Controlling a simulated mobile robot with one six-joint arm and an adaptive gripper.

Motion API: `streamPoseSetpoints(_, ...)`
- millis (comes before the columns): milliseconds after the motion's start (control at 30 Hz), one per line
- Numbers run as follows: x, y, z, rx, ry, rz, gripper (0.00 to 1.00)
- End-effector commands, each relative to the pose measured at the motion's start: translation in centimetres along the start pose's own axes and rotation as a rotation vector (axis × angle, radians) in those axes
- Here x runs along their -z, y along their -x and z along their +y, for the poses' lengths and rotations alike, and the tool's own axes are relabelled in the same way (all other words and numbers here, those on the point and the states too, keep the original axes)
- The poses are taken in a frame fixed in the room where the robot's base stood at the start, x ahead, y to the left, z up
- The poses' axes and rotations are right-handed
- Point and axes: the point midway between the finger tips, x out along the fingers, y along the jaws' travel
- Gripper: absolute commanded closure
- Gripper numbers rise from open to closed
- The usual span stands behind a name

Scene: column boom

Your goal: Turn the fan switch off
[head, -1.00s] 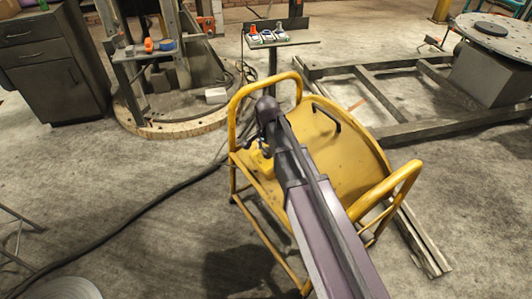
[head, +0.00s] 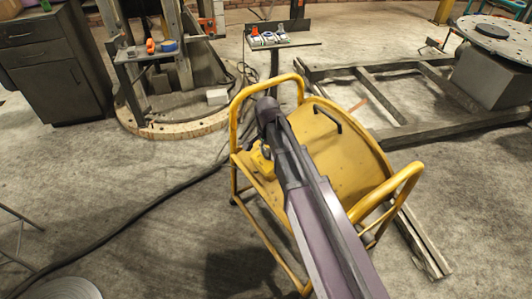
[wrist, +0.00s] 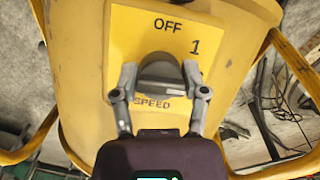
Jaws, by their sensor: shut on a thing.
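The fan switch is a grey knob (wrist: 160,68) on a yellow panel (wrist: 120,45), shown in the wrist view. The panel reads OFF above the knob, 1 at its upper right and SPEED below. My gripper (wrist: 160,76) has one finger on each side of the knob and is shut on it. The fingers and the dark palm hide part of the dial, so I cannot tell where the knob points. In the head view the yellow switch box (head: 262,161) sits on the yellow fan (head: 345,150), left of my arm. My arm hides the knob and gripper there.
Yellow tube handles (head: 390,190) rise around the fan. A black cable (head: 130,234) runs across the floor at left. A dark metal frame (head: 400,95) lies behind at right. A small stand (head: 276,42) with switches is at the back. Floor at left is mostly clear.

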Motion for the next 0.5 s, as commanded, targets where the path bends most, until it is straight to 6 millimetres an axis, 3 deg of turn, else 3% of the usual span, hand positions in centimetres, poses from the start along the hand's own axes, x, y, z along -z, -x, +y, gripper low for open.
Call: streamPoseSetpoints(500,0.37,-0.09,0.02,-0.128,0.349,-0.013,0.91)
